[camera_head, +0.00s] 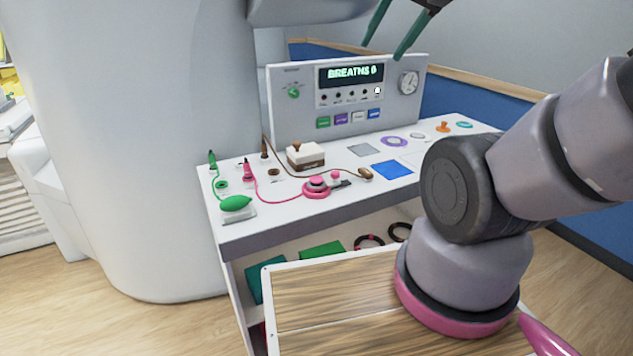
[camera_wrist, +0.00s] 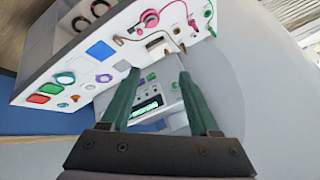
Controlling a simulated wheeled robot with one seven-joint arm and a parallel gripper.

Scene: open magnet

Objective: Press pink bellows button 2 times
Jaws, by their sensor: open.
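The pink bellows button (camera_head: 317,186) sits on the white table top in the head view, round with a wider pink base. A pink cord runs from it to a pink plug-like piece (camera_head: 248,171). In the wrist view the pink bellows (camera_wrist: 149,19) is near the top, on the tilted table. My gripper (camera_head: 390,35) shows at the top of the head view, with green fingers raised above the panel, well away from the bellows. In the wrist view the fingers are apart with nothing between them. The panel display (camera_head: 352,74) reads "BREATHS 0".
A green bulb (camera_head: 236,203) lies on the table left of the bellows, and a white-topped brown box (camera_head: 305,155) stands behind it. A brown cord passes nearby. A blue square (camera_head: 392,169) lies to the right. The upright panel (camera_head: 290,110) borders the table's back.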

